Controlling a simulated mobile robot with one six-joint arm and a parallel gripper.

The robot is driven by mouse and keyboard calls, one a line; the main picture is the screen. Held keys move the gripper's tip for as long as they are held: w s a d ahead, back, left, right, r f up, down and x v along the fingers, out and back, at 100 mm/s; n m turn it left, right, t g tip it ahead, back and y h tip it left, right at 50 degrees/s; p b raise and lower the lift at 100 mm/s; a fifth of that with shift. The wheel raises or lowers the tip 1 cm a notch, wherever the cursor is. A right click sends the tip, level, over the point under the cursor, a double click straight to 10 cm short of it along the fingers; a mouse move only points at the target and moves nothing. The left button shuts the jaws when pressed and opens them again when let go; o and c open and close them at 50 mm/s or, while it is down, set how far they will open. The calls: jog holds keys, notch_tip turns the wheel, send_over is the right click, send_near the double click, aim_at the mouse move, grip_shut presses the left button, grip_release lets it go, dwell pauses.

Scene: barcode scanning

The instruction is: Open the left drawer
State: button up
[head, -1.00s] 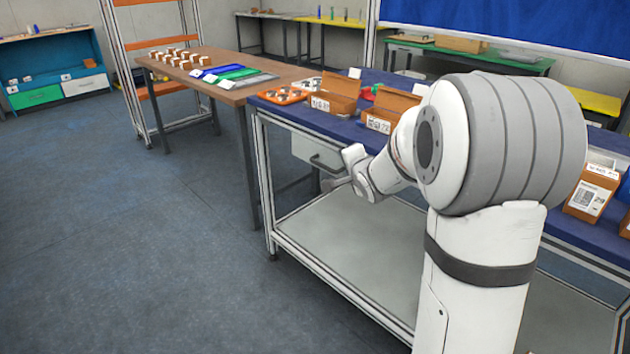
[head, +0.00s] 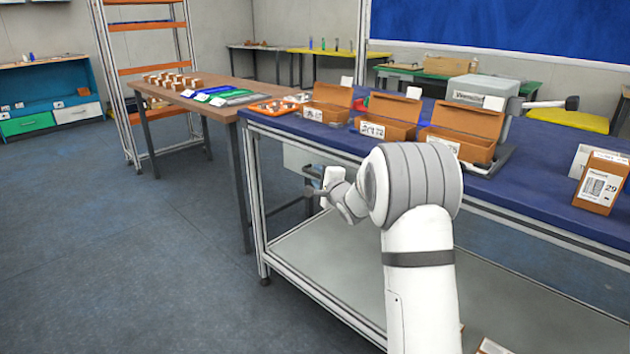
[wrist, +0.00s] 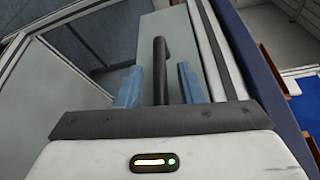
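The left drawer (head: 296,158) is a pale box front under the left end of the blue-topped table, mostly behind my arm in the head view. It looks closed, though its edges are partly hidden. My gripper (head: 318,182) is in front of it, at the handle. In the wrist view the dark bar handle (wrist: 160,68) lies between the two blue fingers of my gripper (wrist: 158,84), with a gap on each side. The fingers are apart and not closed on the bar. The drawer front (wrist: 183,32) shows pale behind the handle.
Cardboard boxes (head: 389,115) and an orange tray (head: 277,107) stand on the blue table (head: 545,190). A pale lower shelf (head: 330,255) is below my arm. A wooden table (head: 215,110) stands at left. The floor at left is free.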

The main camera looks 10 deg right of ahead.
jog(key=shift+w, duration=0.25)
grip_shut()
dwell(0.4)
